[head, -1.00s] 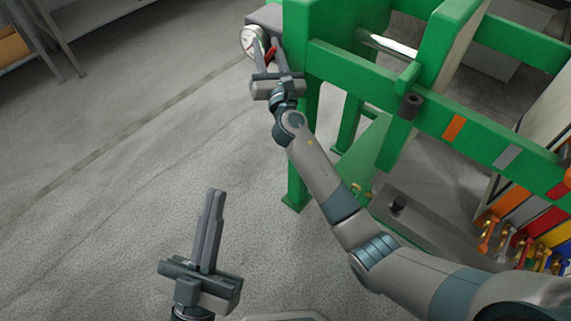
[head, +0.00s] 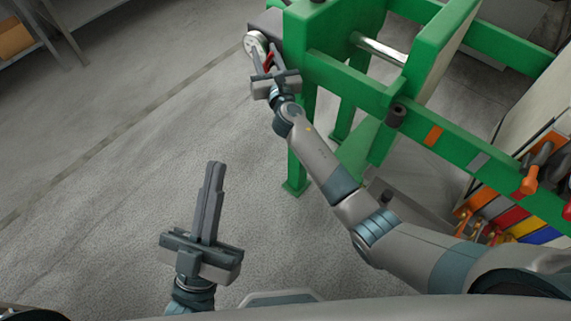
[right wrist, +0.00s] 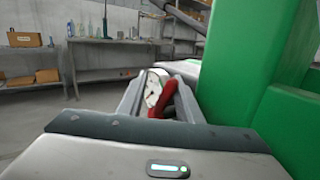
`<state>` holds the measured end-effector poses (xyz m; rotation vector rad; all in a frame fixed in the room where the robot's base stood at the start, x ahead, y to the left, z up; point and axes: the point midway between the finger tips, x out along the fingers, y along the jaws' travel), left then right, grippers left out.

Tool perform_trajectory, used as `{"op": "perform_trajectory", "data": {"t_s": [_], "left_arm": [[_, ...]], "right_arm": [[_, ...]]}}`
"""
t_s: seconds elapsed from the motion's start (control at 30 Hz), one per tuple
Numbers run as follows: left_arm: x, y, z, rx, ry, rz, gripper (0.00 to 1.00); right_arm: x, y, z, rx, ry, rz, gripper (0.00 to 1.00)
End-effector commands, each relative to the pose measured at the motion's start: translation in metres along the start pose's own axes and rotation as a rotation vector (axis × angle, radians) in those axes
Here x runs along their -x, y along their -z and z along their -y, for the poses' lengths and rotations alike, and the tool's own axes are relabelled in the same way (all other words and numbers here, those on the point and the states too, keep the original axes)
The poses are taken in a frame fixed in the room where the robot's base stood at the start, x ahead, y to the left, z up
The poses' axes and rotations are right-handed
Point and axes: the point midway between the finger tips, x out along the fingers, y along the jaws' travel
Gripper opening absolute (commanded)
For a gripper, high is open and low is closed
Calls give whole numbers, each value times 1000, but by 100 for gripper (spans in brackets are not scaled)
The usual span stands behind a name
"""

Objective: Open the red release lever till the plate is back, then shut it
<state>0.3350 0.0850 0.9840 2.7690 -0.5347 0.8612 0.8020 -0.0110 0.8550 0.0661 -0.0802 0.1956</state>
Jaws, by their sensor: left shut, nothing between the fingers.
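The red release lever (head: 268,62) is at the end of the green press frame (head: 345,72), beside a round white gauge (head: 256,43). My right gripper (head: 263,52) is at the lever, its fingers apart. In the right wrist view the red lever (right wrist: 166,98) lies between the two fingers (right wrist: 160,85), and contact cannot be told. The green plate (head: 435,45) with a pale face stands in the frame, with a bright metal rod (head: 380,49) reaching it. My left gripper (head: 210,185) is shut and empty above the floor.
A row of coloured handles and blocks (head: 510,215) is at the right. Shelves with boxes (head: 15,40) stand at the far left. Green frame legs (head: 297,170) stand near my right arm. The floor at the left is clear.

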Motion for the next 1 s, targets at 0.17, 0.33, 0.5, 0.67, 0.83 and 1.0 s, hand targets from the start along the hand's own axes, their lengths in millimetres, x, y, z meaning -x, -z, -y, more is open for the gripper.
{"op": "perform_trajectory", "data": {"t_s": [0.17, 0.33, 0.5, 0.67, 0.83, 1.0], "left_arm": [[-15, 21, -2, 0, 0, 0, 0], [-24, 34, -3, 0, 0, 0, 0], [-28, 40, -4, 0, 0, 0, 0], [-31, 43, -4, 0, 0, 0, 0], [-32, 45, -4, 0, 0, 0, 0], [-33, 47, -4, 0, 0, 0, 0]], "right_arm": [[-3, -6, -3, 24, -1, -38, 31], [-4, -5, -4, 46, -2, -69, 31], [4, 0, -4, 60, -3, -88, 31], [26, -3, -5, 58, -4, -86, 31], [54, -6, -6, 58, -6, -85, 31], [82, -8, -7, 56, -7, -85, 31]]}}
